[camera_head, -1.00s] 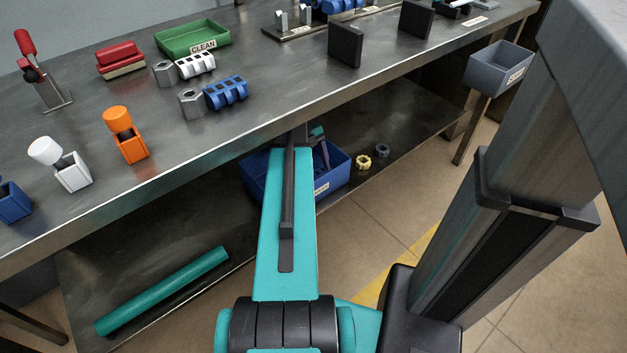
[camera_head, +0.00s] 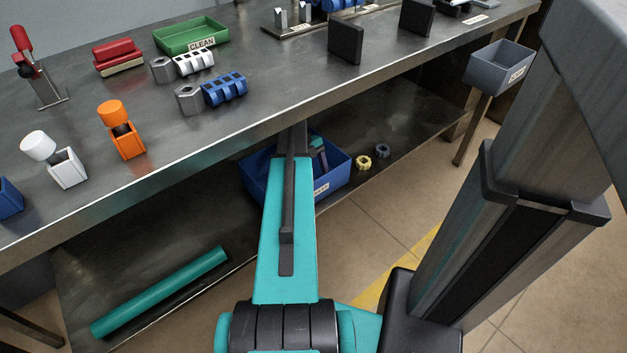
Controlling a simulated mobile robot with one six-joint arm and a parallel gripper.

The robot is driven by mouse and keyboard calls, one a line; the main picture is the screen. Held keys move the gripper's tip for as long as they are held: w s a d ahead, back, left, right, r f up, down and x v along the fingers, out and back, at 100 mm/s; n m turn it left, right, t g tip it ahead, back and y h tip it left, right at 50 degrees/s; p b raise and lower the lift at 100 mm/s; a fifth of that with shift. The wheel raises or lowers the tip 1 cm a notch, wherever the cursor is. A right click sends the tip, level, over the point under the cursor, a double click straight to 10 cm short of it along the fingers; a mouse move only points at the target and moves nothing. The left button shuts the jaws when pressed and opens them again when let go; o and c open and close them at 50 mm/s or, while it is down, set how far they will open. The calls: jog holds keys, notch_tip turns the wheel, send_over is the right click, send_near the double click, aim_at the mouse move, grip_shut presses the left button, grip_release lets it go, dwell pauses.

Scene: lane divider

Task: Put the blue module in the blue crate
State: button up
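A blue ribbed module (camera_head: 224,90) lies on the grey metal bench, beside a grey hexagonal block (camera_head: 189,99). Another blue ribbed piece (camera_head: 340,4) sits in a fixture at the top edge, partly cut off. I cannot tell which is meant. A blue crate (camera_head: 270,191) with a white label stands on the lower shelf, partly hidden behind my arm. A teal and dark item (camera_head: 319,151) shows at the crate's opening; I cannot tell what it is. My teal arm reaches up to the bench's front edge. My gripper cannot be made out.
On the bench are a green CLEAN tray (camera_head: 192,36), a white ribbed module (camera_head: 194,63), an orange holder (camera_head: 122,130), a white holder (camera_head: 58,160) and black upright blocks (camera_head: 345,43). A grey bin (camera_head: 498,63) hangs at the right. A teal tube (camera_head: 160,292) lies on the shelf.

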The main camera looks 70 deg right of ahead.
jog(key=o, duration=1.2)
jog(key=shift+o, duration=0.2)
jog(key=p+v, duration=0.3)
jog(key=v, duration=0.9)
jog(key=shift+r+p, duration=0.2)
jog(key=shift+p, duration=0.2)
jog(key=shift+s+a, duration=0.1)
jog(key=shift+s, duration=0.05)
